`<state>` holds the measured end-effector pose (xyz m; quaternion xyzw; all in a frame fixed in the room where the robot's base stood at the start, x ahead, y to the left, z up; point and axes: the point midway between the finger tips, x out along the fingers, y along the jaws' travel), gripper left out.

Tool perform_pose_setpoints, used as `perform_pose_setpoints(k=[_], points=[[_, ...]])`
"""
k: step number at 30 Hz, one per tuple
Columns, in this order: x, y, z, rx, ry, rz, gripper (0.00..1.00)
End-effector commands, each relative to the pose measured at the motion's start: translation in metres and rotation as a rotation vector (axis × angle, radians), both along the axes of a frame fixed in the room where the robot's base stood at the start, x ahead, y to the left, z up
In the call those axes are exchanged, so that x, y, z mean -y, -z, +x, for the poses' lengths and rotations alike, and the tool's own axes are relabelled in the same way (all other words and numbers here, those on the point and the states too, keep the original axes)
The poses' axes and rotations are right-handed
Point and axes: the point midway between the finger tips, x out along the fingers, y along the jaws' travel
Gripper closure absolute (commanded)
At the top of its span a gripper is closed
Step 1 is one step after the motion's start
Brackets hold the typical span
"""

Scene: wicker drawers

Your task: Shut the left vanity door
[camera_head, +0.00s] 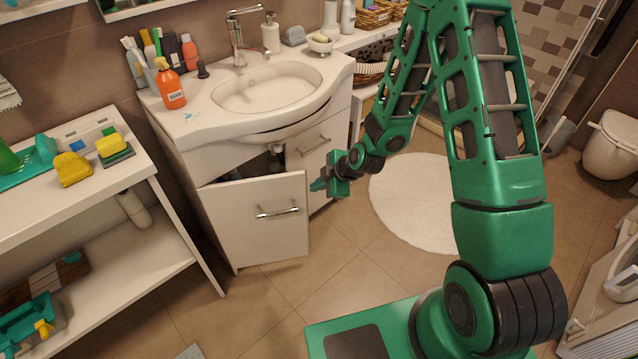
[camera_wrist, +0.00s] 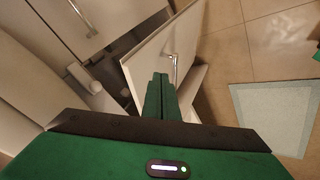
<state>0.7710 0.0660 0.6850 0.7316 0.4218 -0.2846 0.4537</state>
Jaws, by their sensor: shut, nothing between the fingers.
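The left vanity door (camera_head: 255,226) is white with a metal bar handle (camera_head: 277,212). It stands open, swung out from the cabinet under the sink, and part of the dark inside shows above it. My gripper (camera_head: 318,186) is shut and empty, just right of the door's free edge. In the wrist view its fingers (camera_wrist: 160,82) overlap the door near the handle; I cannot tell whether they touch it.
The right vanity door (camera_head: 318,150) is shut. The sink (camera_head: 266,90) holds an orange soap bottle (camera_head: 170,86) on its left. A white shelf unit (camera_head: 120,268) stands close at the left. A round white rug (camera_head: 420,205) lies on open floor at the right.

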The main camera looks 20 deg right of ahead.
Motion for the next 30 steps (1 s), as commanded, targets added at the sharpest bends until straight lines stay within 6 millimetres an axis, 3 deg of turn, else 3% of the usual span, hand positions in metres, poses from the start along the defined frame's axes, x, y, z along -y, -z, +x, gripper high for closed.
perform_pose_setpoints(k=[10,19,30], points=[[-0.023,0.048,0.028,-0.001,-0.003,0.0,1.0],[-0.021,0.047,0.064,0.003,-0.001,0.0,1.0],[-0.02,0.047,0.068,0.002,-0.002,0.0,1.0]])
